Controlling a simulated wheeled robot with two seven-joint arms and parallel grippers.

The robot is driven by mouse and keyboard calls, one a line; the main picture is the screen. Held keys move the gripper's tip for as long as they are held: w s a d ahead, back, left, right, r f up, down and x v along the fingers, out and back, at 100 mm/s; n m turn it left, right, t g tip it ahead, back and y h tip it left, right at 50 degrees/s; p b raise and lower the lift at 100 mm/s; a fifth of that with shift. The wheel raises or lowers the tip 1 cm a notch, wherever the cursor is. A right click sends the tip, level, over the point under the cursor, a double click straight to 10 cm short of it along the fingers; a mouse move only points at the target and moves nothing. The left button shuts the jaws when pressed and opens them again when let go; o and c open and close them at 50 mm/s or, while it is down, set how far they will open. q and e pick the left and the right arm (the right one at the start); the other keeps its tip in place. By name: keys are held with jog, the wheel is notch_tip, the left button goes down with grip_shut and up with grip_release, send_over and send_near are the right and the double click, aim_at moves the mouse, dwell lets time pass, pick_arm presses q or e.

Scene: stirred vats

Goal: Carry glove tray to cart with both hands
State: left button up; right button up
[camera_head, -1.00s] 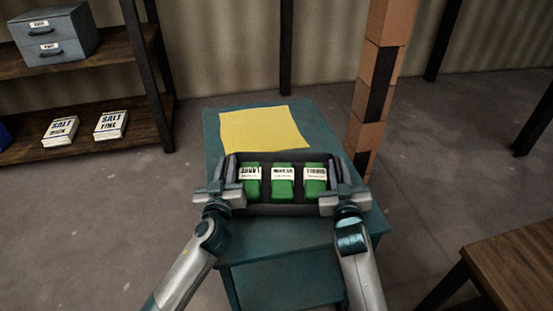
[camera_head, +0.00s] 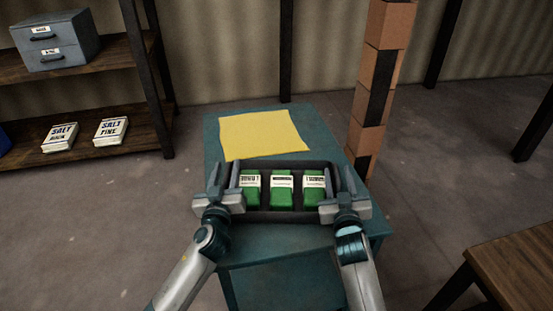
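The dark glove tray (camera_head: 283,213) holds green glove boxes (camera_head: 281,190) with white labels. It appears to rest level on the teal cart's top (camera_head: 285,240), just in front of a yellow sheet (camera_head: 262,134). My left gripper (camera_head: 225,178) is at the tray's left end, its fingers spread apart around the end wall. My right gripper (camera_head: 341,180) is at the right end, its fingers also spread. The grippers partly hide the tray's ends, so I cannot tell whether any finger still touches it.
A stack of orange-brown blocks (camera_head: 385,85) stands close by the cart's right side. A shelf (camera_head: 100,150) at left bears salt packs and a grey drawer box (camera_head: 57,40). A wooden table (camera_head: 510,260) is at lower right. Floor between is clear.

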aim_at(225, 185)
pick_arm(q)
jog(key=shift+s+d+f, duration=0.1)
jog(key=shift+s+f, duration=0.1)
jog(key=shift+f, duration=0.4)
jog(key=shift+s+d+f, duration=0.1)
jog(key=shift+s+f, duration=0.05)
jog(key=shift+f, duration=0.45)
pick_arm(e)
jog(key=shift+f, duration=0.2)
pick_arm(q)
jog(key=shift+s, duration=0.55)
pick_arm(e)
jog(key=shift+w, duration=0.1)
pick_arm(q)
jog(key=s, duration=0.3)
jog(key=s+r, duration=0.1)
jog(key=s, duration=0.2)
jog(key=shift+r, duration=0.1)
pick_arm(e)
jog(key=shift+f, duration=0.1)
pick_arm(q)
jog(key=shift+s+a+r, duration=0.1)
jog(key=shift+s+r, duration=0.15)
jog(key=shift+s, duration=0.1)
pick_arm(e)
jog(key=shift+a, duration=0.1)
pick_arm(q)
jog(key=shift+r, duration=0.15)
jog(key=shift+r, duration=0.1)
